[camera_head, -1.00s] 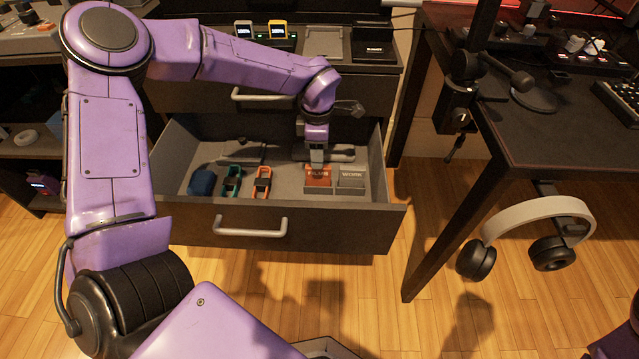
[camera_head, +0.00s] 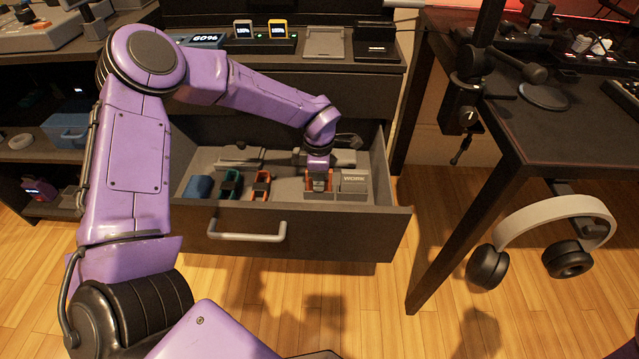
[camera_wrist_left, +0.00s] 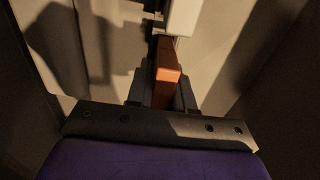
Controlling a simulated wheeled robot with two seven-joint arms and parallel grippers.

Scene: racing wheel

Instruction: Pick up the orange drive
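The orange drive (camera_head: 310,184) stands in a grey holder in the open drawer, mostly hidden by my left gripper (camera_head: 319,186). In the left wrist view the orange drive (camera_wrist_left: 168,72) lies between the two dark fingers of my left gripper (camera_wrist_left: 164,92), one on each side. The gaps are very narrow, and I cannot tell whether the fingers press on it. A grey drive (camera_head: 354,181) stands just right of it in the holder. My right gripper is not in view.
The drawer front (camera_head: 330,228) has a metal handle. Left of the holder lie an orange-and-black item (camera_head: 261,185), a teal-and-black item (camera_head: 230,183) and a blue object (camera_head: 198,187). A black desk (camera_head: 560,140) with headphones (camera_head: 540,222) stands at right.

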